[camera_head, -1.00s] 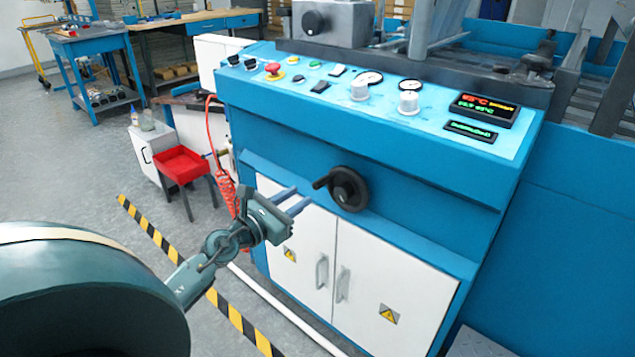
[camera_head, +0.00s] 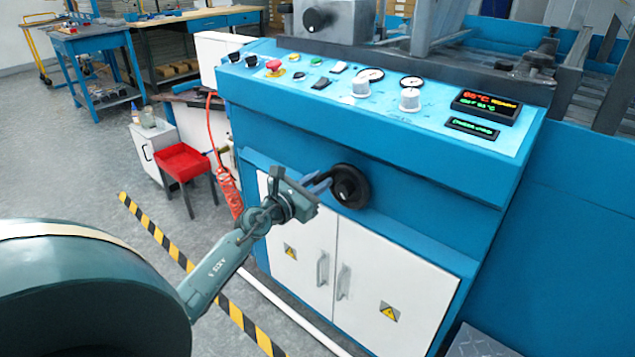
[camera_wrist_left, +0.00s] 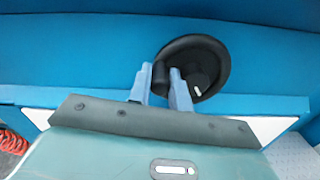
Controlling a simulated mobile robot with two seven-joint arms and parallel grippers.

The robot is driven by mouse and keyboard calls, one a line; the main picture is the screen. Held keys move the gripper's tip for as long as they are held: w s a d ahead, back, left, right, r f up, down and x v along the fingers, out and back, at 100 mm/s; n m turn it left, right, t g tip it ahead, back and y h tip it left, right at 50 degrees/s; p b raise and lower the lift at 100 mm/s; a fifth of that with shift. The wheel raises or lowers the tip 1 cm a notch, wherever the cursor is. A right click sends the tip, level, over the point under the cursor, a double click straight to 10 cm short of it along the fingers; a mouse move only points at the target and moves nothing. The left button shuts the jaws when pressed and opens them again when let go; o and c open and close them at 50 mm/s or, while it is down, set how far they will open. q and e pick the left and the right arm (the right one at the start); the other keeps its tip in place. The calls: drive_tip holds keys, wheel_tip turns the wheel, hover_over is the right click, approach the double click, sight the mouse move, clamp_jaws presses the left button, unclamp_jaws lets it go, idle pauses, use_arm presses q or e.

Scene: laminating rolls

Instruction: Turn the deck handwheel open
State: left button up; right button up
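The black deck handwheel (camera_head: 352,186) sits on the blue front of the machine, above the white cabinet doors. It also shows in the left wrist view (camera_wrist_left: 212,60), with its crank knob (camera_wrist_left: 160,78) at its left side. My left gripper (camera_head: 321,182) is at the left side of the wheel. In the left wrist view its two blue-grey fingers (camera_wrist_left: 160,84) stand on either side of the knob. They look open, with a small gap at the right finger; contact is hard to tell. My right gripper is not in view.
The control panel (camera_head: 385,100) with knobs, gauges and a red emergency button (camera_head: 274,66) is above the wheel. White doors (camera_head: 345,270) with handles lie below. A red tray (camera_head: 181,162) and a red coiled hose (camera_head: 229,190) are to the left.

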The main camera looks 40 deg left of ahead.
use_arm(q)
clamp_jaws()
drive_tip(key=shift+f, duration=0.1)
